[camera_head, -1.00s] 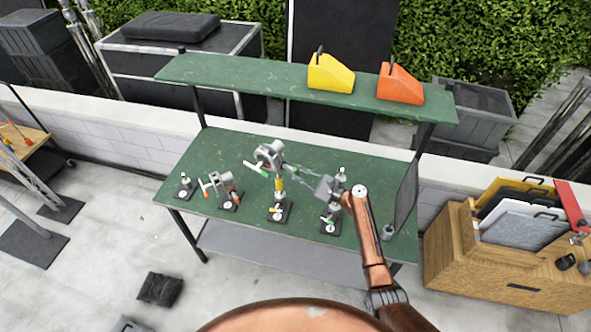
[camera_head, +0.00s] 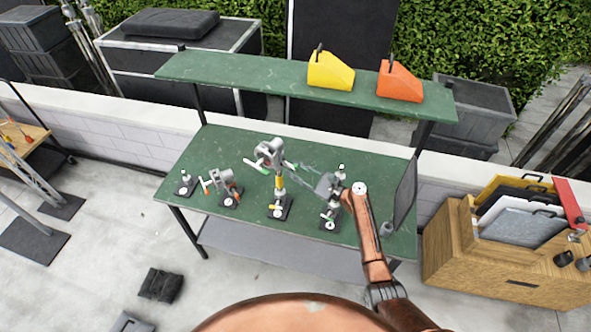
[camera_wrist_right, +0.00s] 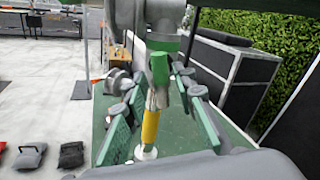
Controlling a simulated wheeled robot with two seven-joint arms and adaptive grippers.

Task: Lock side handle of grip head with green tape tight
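A grey grip head (camera_head: 268,152) stands on a yellow-banded post (camera_head: 279,184) at the middle of the green table. Green-marked handles stick out from it, one of them (camera_head: 290,165) on its right side. My right gripper (camera_head: 300,182) reaches in from the right, close to the head. In the right wrist view its two fingers (camera_wrist_right: 160,105) are spread, with the green handle (camera_wrist_right: 160,68) and yellow post (camera_wrist_right: 149,127) showing between them. I cannot tell whether either finger touches the handle. My left gripper is out of view.
An orange-marked head (camera_head: 224,183) stands left on the table (camera_head: 225,150), with a small green-marked piece (camera_head: 186,183) beyond it. Another stand (camera_head: 331,212) is near my right forearm. A shelf (camera_head: 230,73) above holds yellow (camera_head: 330,72) and orange (camera_head: 400,82) wedges.

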